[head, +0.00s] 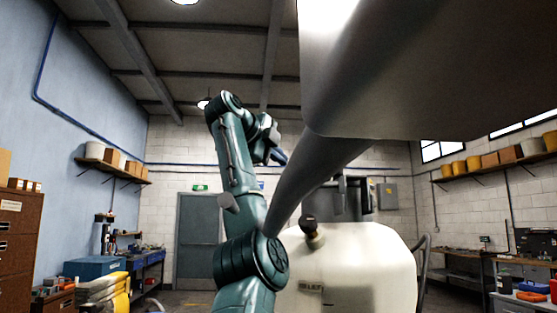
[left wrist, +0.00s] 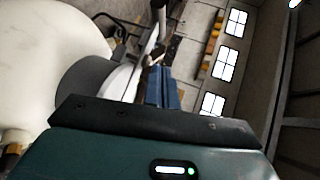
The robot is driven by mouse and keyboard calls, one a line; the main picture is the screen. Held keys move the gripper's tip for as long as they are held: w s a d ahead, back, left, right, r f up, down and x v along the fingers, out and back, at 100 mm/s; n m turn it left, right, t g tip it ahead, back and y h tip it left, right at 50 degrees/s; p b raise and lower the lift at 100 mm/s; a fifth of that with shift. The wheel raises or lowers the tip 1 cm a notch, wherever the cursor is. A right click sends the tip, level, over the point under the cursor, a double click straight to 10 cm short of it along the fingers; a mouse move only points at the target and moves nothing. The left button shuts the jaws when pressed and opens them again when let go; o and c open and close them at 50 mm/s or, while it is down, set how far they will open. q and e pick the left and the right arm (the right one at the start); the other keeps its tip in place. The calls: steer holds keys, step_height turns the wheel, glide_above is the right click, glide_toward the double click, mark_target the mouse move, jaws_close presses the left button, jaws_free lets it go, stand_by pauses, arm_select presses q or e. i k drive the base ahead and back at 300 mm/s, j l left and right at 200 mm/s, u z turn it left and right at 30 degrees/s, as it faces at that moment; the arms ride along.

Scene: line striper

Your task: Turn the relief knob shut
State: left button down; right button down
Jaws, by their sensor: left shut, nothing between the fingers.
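The relief knob (head: 309,222) is a small black knob on a brass-coloured stem, standing on top of the white tank (head: 380,262) in the head view. A label reading "RELIEF" (head: 310,287) is on the tank below it. My left gripper (head: 281,157) is above and to the left of the knob, apart from it, with its blue fingers shut and empty. The shut fingers also show in the left wrist view (left wrist: 163,88), with the white tank (left wrist: 45,60) at the left. The knob cannot be made out clearly there. My right gripper is out of view.
A thick grey bar (head: 315,165) crosses the head view close to the camera and hides part of the space beside the knob. A large pale block (head: 420,70) fills the upper right. Workbenches and shelves line the walls, and a door (head: 198,240) is at the back.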

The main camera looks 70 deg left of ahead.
mark_target(308, 223)
steer(key=k+l, duration=0.1)
steer(key=l, duration=0.25)
steer(key=k+l, duration=0.1)
steer(key=l, duration=0.25)
steer(key=k+l, duration=0.1)
steer(key=l, duration=0.25)
steer(key=k+l, duration=0.1)
steer(key=l, duration=0.25)
